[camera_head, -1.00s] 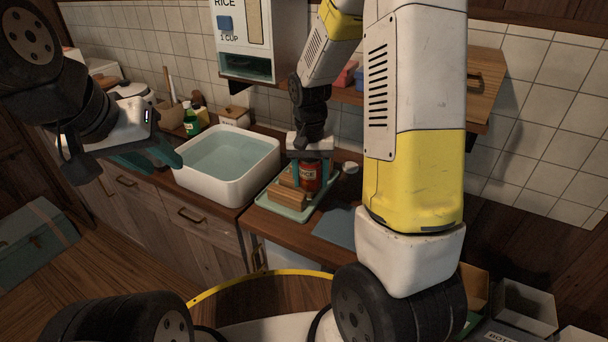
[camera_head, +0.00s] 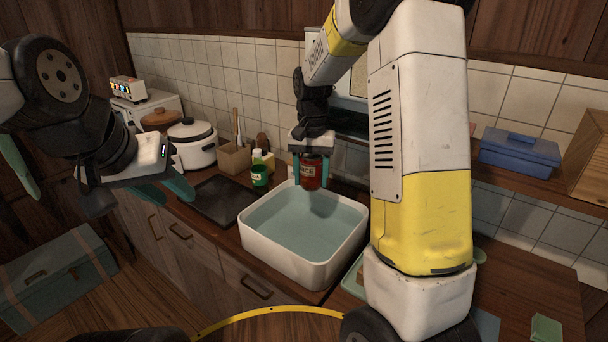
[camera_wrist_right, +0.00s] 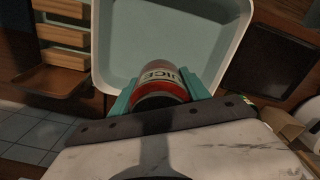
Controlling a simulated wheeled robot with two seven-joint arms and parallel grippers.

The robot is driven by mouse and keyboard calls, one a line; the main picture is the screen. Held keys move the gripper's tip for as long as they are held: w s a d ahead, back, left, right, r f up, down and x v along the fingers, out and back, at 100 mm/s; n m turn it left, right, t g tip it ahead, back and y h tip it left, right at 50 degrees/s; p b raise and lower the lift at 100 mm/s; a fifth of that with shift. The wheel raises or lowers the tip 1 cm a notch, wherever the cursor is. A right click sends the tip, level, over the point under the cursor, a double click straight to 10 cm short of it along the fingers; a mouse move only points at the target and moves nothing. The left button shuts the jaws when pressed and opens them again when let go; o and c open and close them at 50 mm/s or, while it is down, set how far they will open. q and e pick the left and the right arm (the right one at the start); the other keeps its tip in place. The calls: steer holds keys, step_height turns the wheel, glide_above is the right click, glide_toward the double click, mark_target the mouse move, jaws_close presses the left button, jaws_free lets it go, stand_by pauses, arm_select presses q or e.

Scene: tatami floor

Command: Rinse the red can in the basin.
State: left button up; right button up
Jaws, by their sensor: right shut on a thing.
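The red can (camera_head: 311,172) is upright between the teal fingers of my right gripper (camera_head: 311,170), which is shut on it. It hangs above the back part of the white basin (camera_head: 300,265), which holds water (camera_head: 305,222). In the right wrist view the can (camera_wrist_right: 160,82), with part of a "JUICE" label, sits between the fingers (camera_wrist_right: 163,95), and the basin (camera_wrist_right: 98,50) lies beyond it. My left gripper (camera_head: 165,192) is at the left, away from the basin, with its fingers apart and nothing between them.
A green bottle (camera_head: 259,174) stands just left of the basin, by a dark flat plate (camera_head: 215,198). A blue box (camera_head: 520,152) is on the shelf at right.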

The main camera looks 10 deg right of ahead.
steer(key=shift+f, duration=7.95)
steer(key=shift+s+d, duration=0.85)
steer(key=shift+w+a, duration=1.75)
steer(key=shift+s+d, duration=1.8)
steer(key=shift+w+a, duration=0.1)
steer(key=shift+w+a, duration=1.7)
